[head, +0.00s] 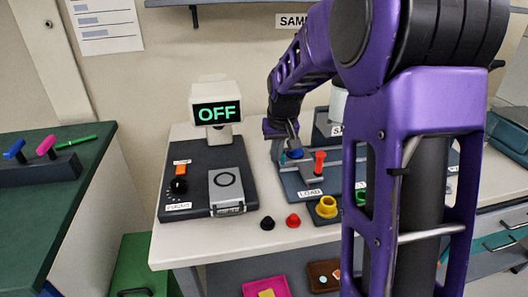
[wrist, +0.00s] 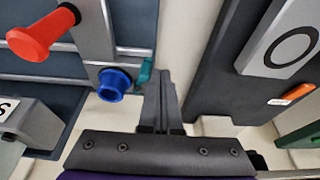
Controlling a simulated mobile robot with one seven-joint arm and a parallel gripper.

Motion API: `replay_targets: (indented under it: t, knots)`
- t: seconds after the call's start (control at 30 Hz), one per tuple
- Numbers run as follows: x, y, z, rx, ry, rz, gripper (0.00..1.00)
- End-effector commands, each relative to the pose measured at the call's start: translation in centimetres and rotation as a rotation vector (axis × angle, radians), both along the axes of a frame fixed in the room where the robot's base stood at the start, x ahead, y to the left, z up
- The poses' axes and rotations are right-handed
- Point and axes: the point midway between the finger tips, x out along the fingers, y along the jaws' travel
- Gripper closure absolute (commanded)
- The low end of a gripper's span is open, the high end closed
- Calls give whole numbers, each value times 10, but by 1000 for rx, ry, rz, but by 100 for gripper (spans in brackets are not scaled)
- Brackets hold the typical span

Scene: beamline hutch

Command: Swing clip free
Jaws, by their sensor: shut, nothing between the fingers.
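A small teal piece (wrist: 146,73), which looks like the clip, sticks out beside a blue knob (wrist: 113,83) on a grey bar of the fixture. In the head view the blue knob (head: 295,154) shows just below my gripper (head: 292,134); I cannot make out the teal piece there. In the wrist view my gripper (wrist: 160,80) has its fingers together and empty. The fingertips are just right of the teal piece, close to it; whether they touch I cannot tell. A red handle (wrist: 45,35) stands on the same fixture, also seen in the head view (head: 319,160).
Left of the fixture is a dark instrument (head: 205,165) with a screen reading OFF (head: 217,112). Black (head: 267,223) and red (head: 293,220) knobs and a yellow ring-shaped part (head: 326,207) lie near the bench's front edge. A green-topped bench (head: 60,210) stands at left.

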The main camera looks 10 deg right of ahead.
Motion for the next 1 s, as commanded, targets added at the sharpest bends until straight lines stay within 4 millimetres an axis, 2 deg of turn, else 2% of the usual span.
replay_targets:
  t: [0.7,1.0]
  knots:
    - [-6,-10,0,0,2,0,100]
    - [-5,-7,20,0,1,0,100]
